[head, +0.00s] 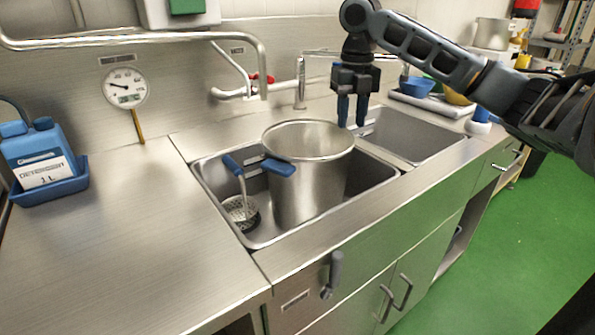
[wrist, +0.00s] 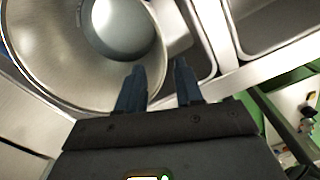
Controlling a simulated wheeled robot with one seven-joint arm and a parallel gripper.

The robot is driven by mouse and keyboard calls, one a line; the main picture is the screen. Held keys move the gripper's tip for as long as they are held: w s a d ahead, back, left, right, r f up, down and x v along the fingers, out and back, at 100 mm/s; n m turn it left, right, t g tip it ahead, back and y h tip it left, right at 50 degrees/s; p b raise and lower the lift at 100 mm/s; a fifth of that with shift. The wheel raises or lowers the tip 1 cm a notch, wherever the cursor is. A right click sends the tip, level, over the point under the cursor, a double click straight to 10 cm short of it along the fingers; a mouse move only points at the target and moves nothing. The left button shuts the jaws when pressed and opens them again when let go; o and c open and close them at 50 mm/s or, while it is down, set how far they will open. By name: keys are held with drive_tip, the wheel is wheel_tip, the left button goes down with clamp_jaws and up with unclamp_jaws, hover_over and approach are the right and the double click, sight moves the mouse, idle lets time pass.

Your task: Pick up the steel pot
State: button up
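The tall steel pot (head: 310,190) stands upright and open in the left sink basin (head: 222,178). Its round opening and inner wall also show in the wrist view (wrist: 45,50). My gripper (head: 351,112) is above and behind the pot's right rim in the head view, fingers pointing down. Its two dark blue fingers are apart with nothing between them. In the wrist view the fingertips (wrist: 159,68) overlap the area at the pot's rim; I cannot tell their exact height above it. The underside of the pot is hidden in the basin.
A skimmer (head: 241,210) and blue handles (head: 277,167) are at the pot's left. An overhead pipe (head: 150,39) and a tap (head: 300,85) stand behind. The right basin (head: 405,135) looks empty. A blue detergent jug (head: 40,150) is far left. The left counter is mostly clear.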

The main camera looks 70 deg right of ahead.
sight(346, 141)
drive_tip(key=shift+w+d+f, duration=0.15)
drive_tip(key=shift+w, duration=0.1)
drive_tip(key=shift+f, duration=0.35)
drive_tip(key=shift+w+d+f, duration=0.1)
drive_tip(key=shift+d+f, duration=0.1)
drive_tip(key=shift+f, duration=1.5)
drive_tip(key=shift+w+d+f, duration=0.1)
drive_tip(key=shift+d+f, duration=0.1)
drive_tip(key=shift+f, duration=1.5)
clamp_jaws()
drive_tip(key=shift+r, duration=0.1)
